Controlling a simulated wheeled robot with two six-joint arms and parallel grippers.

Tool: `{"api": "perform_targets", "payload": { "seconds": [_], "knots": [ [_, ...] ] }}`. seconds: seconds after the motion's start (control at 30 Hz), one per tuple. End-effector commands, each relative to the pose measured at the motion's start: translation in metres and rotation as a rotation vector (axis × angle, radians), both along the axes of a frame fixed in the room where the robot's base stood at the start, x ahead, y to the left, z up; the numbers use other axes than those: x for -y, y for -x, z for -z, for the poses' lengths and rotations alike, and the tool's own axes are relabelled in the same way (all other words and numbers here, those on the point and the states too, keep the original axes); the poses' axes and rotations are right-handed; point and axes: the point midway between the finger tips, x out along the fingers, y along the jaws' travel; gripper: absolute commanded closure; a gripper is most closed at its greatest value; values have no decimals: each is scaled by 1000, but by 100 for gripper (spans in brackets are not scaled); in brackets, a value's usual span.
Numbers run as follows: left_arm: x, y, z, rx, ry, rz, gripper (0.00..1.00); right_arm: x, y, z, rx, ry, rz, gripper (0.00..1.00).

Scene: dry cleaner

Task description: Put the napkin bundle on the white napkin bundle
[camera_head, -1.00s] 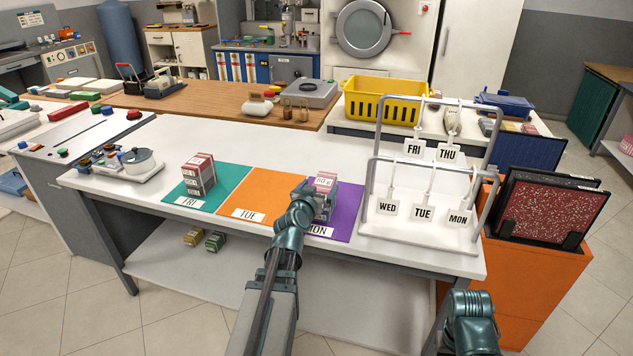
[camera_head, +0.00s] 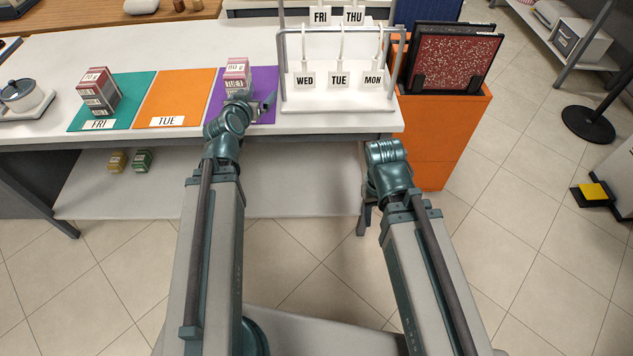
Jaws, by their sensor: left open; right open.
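I cannot tell which layer is the white napkin bundle. My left gripper (camera_head: 268,103) is over the front of the purple mat, close to that stack, open, with no bundle seen between its fingers. My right arm ends low in front of the table's right end; its fingers are hidden behind the wrist.
The orange TUE mat (camera_head: 175,97) is bare. A white rack (camera_head: 340,100) with day tags stands right of the purple mat. An orange bin (camera_head: 435,135) holds dark panels. Small yellow (camera_head: 116,162) and green (camera_head: 142,161) bundles lie on the lower shelf.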

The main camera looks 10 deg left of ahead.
Motion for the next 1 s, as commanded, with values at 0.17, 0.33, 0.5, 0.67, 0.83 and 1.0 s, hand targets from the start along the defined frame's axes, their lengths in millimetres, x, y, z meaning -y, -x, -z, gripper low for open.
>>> {"api": "perform_targets", "payload": {
  "seconds": [0.17,0.33,0.5,0.67,0.83,1.0],
  "knots": [
    [148,35,75,-411,19,297,0,0,0,0,0,0,0,50],
    [222,116,128,-835,-65,399,0,0,0,0,0,0,0,50],
    [242,181,143,-1119,-184,359,0,0,0,0,0,0,0,50],
    [244,211,144,-1237,-253,307,0,0,0,0,0,0,0,50],
    [243,217,143,-1263,-268,291,0,0,0,0,0,0,0,50],
    [243,217,143,-1262,-267,292,0,0,0,0,0,0,0,50]
  ]
}}
